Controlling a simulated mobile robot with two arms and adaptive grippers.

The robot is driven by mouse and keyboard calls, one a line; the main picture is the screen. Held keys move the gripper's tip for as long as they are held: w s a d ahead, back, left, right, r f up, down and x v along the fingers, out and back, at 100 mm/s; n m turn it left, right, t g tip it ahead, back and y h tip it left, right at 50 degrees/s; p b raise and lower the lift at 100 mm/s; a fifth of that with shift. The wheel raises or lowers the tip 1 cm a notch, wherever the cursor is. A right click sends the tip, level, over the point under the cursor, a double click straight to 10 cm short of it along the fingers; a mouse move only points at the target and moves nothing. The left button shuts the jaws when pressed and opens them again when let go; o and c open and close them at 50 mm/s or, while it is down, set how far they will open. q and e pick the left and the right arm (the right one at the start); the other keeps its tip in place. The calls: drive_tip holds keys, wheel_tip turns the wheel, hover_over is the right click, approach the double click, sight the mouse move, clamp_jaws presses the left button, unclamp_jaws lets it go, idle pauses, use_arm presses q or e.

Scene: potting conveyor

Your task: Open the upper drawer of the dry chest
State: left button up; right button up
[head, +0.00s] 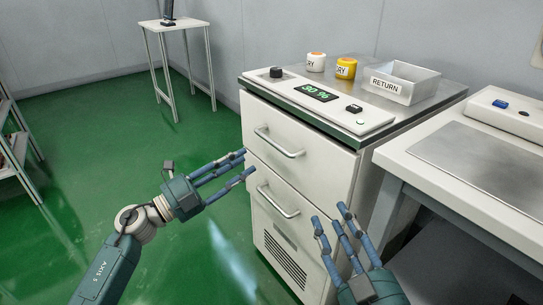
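The dry chest (345,170) is a white cabinet with two drawers. Its upper drawer (300,137) is shut and has a metal bar handle (279,143). The lower drawer (268,183) is also shut, with a similar handle (277,202). My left gripper (248,163) is open and empty, its blue fingers pointing right, in front of the chest near the left end of the drawer fronts. It appears apart from the upper handle, though the depth gap is hard to judge. My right gripper (328,212) is open and empty, its fingers pointing up, in front of the chest's lower right side.
On the chest top are a control panel with a green display (316,92), two small jars (346,67) and a RETURN tray (404,82). A white bench (460,190) stands close on the right. A small table (178,25) stands far back.

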sight(271, 144)
use_arm(q)
drive_tip(key=shift+b+x, duration=0.8)
drive_tip(key=shift+x, duration=4.4)
use_arm(e)
wheel_tip(271, 144, up, 9)
drive_tip(key=s+t+y, duration=0.1)
drive_tip(key=s+t, duration=0.1)
drive_tip(key=t, duration=0.2)
drive_tip(key=shift+s+a+r+t+y, duration=0.2)
drive_tip(key=shift+a+t+y, duration=0.1)
drive_tip(key=shift+t, duration=0.1)
use_arm(q)
drive_tip(key=shift+w+a, duration=0.1)
clamp_jaws()
